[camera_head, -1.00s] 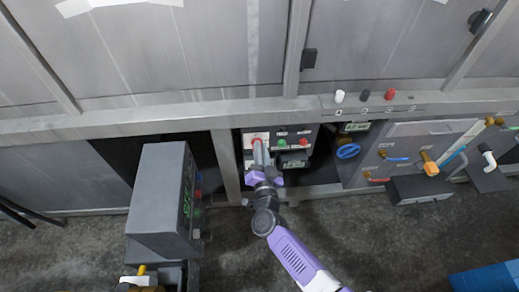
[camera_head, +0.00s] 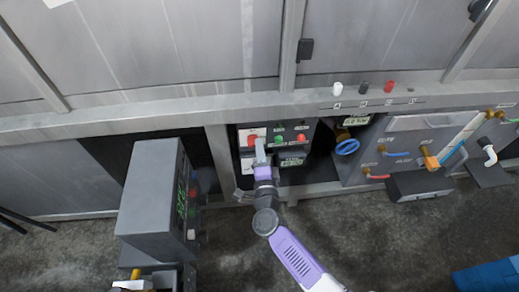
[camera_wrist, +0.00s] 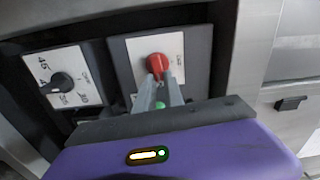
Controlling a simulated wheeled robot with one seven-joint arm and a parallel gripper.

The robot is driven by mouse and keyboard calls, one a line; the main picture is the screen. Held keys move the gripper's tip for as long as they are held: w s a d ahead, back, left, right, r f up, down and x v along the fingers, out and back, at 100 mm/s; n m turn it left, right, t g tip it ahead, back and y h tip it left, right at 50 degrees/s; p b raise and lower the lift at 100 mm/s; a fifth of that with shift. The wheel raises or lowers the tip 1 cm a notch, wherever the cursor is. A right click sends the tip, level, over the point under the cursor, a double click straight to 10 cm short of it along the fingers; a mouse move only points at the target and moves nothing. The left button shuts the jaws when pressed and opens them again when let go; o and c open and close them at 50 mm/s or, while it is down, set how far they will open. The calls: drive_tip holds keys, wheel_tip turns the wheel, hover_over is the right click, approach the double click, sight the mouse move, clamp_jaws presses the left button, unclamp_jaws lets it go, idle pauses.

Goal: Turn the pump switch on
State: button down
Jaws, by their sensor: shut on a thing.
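The red switch knob (camera_head: 252,141) sits on a white plate at the upper left of the control panel under the metal frame. It also shows in the wrist view as a round red knob (camera_wrist: 157,65) on a white plate (camera_wrist: 138,51). My gripper (camera_head: 261,148) reaches up to the panel, its two grey fingers (camera_wrist: 161,82) shut on the red knob. The fingers hide part of the knob and plate, so the switch's position marks cannot be read.
A black dial knob (camera_wrist: 62,82) is beside the plate in the wrist view. Green (camera_head: 279,139) and red (camera_head: 301,138) buttons sit right of the switch. A grey box with a green display (camera_head: 149,200) stands left of my arm. A blue valve handle (camera_head: 347,147) is further right.

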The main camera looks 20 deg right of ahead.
drive_tip(key=shift+f+m, duration=0.2)
drive_tip(key=shift+m, duration=0.3)
drive_tip(key=c, duration=1.4)
unclamp_jaws()
drive_tip(key=shift+c, duration=0.2)
drive_tip(key=shift+s, duration=0.1)
drive_tip(key=p+v, duration=0.1)
drive_tip(key=v, duration=0.6)
drive_tip(key=shift+s, duration=0.35)
drive_tip(key=shift+a+r, duration=0.1)
drive_tip(key=shift+a, duration=0.05)
